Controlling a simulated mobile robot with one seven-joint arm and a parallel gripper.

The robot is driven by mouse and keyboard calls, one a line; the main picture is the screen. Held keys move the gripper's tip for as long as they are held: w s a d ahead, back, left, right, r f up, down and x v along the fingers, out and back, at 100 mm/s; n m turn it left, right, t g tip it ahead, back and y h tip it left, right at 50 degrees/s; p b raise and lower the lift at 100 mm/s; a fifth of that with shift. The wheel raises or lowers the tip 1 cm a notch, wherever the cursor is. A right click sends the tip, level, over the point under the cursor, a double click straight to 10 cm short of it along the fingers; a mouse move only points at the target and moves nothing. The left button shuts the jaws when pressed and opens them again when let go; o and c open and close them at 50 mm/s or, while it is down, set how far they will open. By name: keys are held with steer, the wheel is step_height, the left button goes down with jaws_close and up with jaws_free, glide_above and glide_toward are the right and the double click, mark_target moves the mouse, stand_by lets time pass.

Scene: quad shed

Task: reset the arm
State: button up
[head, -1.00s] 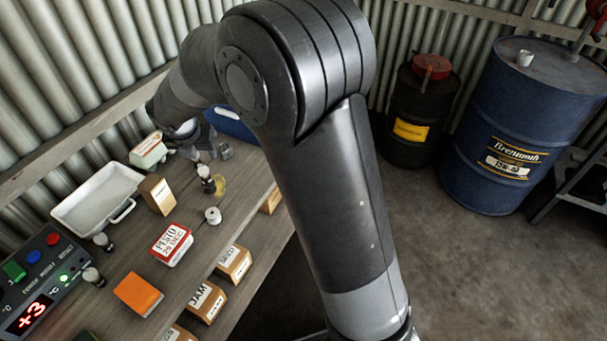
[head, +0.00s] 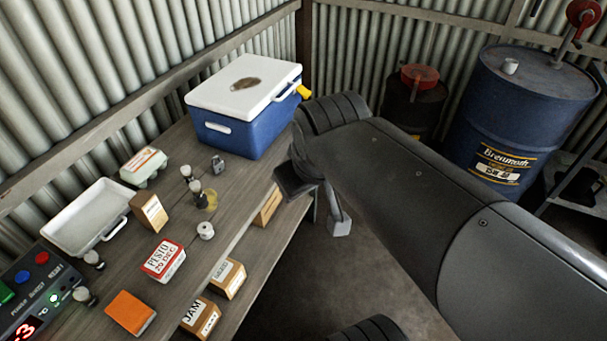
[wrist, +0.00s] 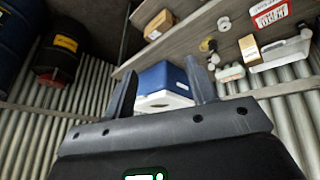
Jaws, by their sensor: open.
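My arm (head: 420,190) reaches in from the lower right of the head view and crosses beside the bench. My gripper (head: 316,192) is past the bench's right edge, over the floor, below and right of the blue cool box. In the wrist view my gripper (wrist: 160,78) has its two fingers spread wide apart with nothing held between them. The blue cool box with its white lid shows beyond the gap. My arm hides part of the floor and of the dark drum.
The cool box (head: 245,130) stands at the bench's far end. A white tray (head: 58,238), egg carton (head: 143,167), pesto tub (head: 163,260), orange block (head: 130,312) and small jars crowd the bench. A blue drum (head: 520,120) stands right. Floor between is open.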

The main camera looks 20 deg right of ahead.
steer(key=s+m, duration=0.3)
steer(key=shift+d+f, duration=0.25)
steer(key=shift+d, duration=0.05)
